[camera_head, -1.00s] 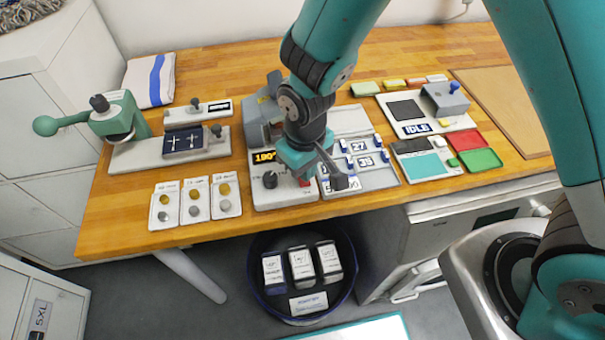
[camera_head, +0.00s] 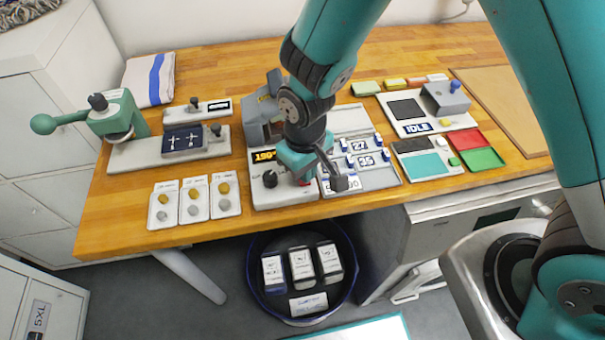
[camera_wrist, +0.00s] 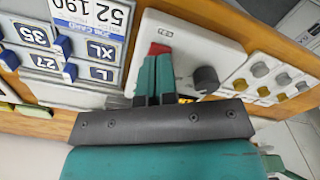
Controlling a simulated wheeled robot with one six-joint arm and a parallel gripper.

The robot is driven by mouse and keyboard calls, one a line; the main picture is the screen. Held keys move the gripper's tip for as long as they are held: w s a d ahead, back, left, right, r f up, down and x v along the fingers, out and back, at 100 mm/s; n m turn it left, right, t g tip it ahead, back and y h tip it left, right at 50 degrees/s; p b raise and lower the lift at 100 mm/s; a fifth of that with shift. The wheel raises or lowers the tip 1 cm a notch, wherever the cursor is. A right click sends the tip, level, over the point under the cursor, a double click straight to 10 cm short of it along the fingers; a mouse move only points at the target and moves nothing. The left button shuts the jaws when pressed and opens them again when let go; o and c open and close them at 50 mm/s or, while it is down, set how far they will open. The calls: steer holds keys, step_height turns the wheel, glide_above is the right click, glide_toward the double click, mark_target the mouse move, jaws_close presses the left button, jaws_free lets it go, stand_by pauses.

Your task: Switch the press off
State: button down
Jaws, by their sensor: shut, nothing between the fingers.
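The press (camera_head: 262,196) stands at the front middle of the bench, with a pale control base, an orange-lettered display (camera_head: 264,156) and a dark round knob (camera_head: 270,179). Its red switch (camera_head: 305,182) is at the right of the base's front, partly hidden by my gripper (camera_head: 306,176). In the wrist view, the red switch (camera_wrist: 159,48) is just beyond the tips of my gripper (camera_wrist: 155,60). The fingers are shut together and empty. I cannot tell whether they touch the switch. The knob (camera_wrist: 206,79) is to their right.
A size board (camera_head: 388,180) with blue clips is right of the press. Three small cards with buttons (camera_head: 194,205) are at its left. A green-handled hand press (camera_head: 112,118) stands at the far left. A round bin (camera_head: 256,290) with packs is below the bench edge.

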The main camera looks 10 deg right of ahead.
steer(key=shift+f+b, duration=0.7)
steer(key=shift+f, duration=0.25)
stand_by(0.3)
steer(key=shift+r+p, duration=2.9)
steer(key=shift+r, duration=0.6)
steer(key=shift+r, duration=0.15)
steer(key=s+d+r+y+b, duration=0.2)
steer(key=s+d+r, duration=0.1)
steer(key=s+r, duration=0.4)
steer(key=s+d+r+n+y+b, duration=0.1)
steer(key=s+d+r+y+b, duration=0.1)
steer(key=s+r, duration=0.5)
steer(key=b+v, duration=0.1)
steer(key=v, duration=0.3)
steer(key=shift+r, duration=0.15)
